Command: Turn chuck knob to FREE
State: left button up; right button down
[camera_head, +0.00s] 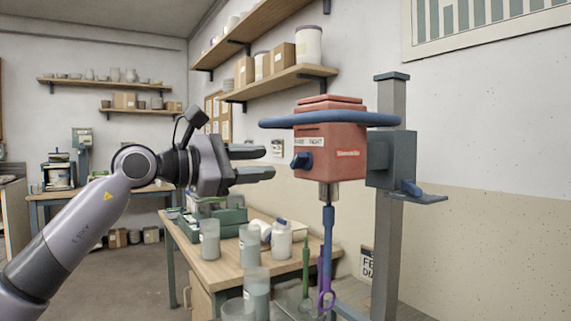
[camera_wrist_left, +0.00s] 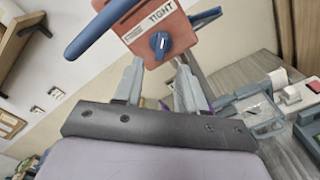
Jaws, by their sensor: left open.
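A blue handlebar (camera_head: 330,119) juts out above the knob. A grey post (camera_head: 390,225) holds the head; a blue and purple shaft (camera_head: 327,250) hangs below. Several jars (camera_head: 257,285) stand on the wooden table (camera_head: 215,270). Space between gripper and knob is clear.

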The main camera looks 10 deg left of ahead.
aim_at(294, 162)
pick_arm(q)
jog(key=p+x, duration=0.1)
jog(key=x, duration=0.5)
jog(key=shift+w+d+f, duration=0.1)
jog(key=shift+w+d, duration=0.05)
jog(key=shift+d, duration=0.05)
grip_shut()
